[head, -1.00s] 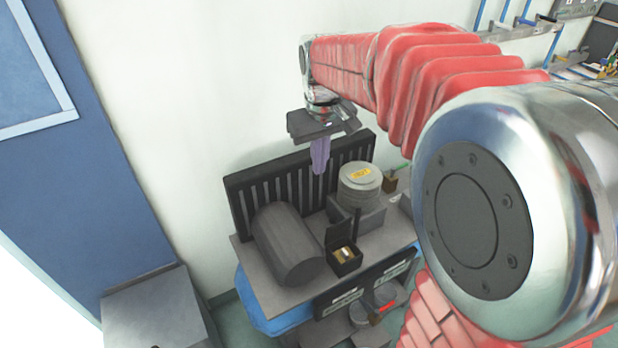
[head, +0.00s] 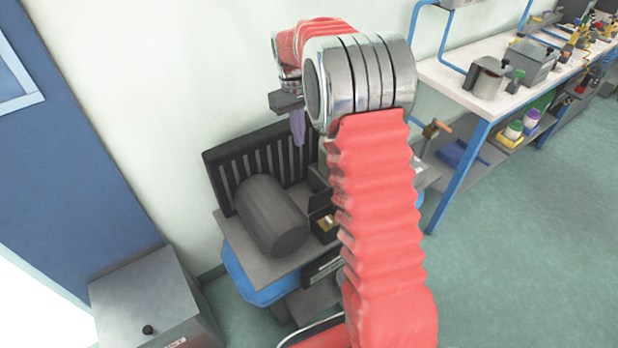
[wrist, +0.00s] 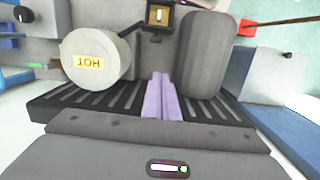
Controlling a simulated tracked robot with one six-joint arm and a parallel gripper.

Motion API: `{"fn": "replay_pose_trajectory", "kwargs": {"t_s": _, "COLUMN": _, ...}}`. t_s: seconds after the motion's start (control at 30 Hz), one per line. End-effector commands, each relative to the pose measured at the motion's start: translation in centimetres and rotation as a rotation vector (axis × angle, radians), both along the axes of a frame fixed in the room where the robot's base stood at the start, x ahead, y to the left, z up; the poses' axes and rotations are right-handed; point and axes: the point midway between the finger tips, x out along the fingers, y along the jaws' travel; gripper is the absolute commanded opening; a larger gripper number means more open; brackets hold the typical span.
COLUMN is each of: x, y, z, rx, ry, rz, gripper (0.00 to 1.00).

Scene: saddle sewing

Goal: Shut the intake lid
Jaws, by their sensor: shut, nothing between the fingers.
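The small black box (head: 325,224) with a raised dark lid (head: 321,201) stands on the bench, right of a dark drum; I take this lid for the intake lid. A brass-coloured piece shows inside the box. My arm covers its right side in the head view. The box also shows at the top of the wrist view (wrist: 159,17), its lid (wrist: 155,36) on the near side. My gripper (head: 299,140), with purple fingers, is shut and empty. It hangs above the bench's back, near the slatted rack, apart from the box. The fingers also show in the wrist view (wrist: 160,80).
The dark drum (head: 271,217) lies left of the box. A black slatted rack (head: 233,178) stands at the bench's back. A pale canister marked HOT (wrist: 96,54) is on the box's other side. A grey cabinet (head: 150,300) stands lower left; open floor lies right.

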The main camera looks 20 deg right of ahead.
Motion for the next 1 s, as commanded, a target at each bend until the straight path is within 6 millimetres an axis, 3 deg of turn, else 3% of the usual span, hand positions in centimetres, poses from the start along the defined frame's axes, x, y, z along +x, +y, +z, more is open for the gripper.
{"fn": "replay_pose_trajectory", "kwargs": {"t_s": 0.1, "x": 1.1, "y": -0.7, "z": -2.4, "rx": 0.003, "ry": 0.030, "rz": 0.007, "gripper": 0.00}}
{"fn": "replay_pose_trajectory", "kwargs": {"t_s": 0.3, "x": 2.2, "y": -1.5, "z": -4.9, "rx": 0.007, "ry": 0.063, "rz": 0.016, "gripper": 0.00}}
{"fn": "replay_pose_trajectory", "kwargs": {"t_s": 0.83, "x": 2.4, "y": -1.6, "z": -5.7, "rx": 0.008, "ry": 0.072, "rz": 0.020, "gripper": 0.00}}
{"fn": "replay_pose_trajectory", "kwargs": {"t_s": 1.0, "x": 2.3, "y": -1.7, "z": -6.8, "rx": 0.008, "ry": 0.072, "rz": 0.020, "gripper": 0.00}}
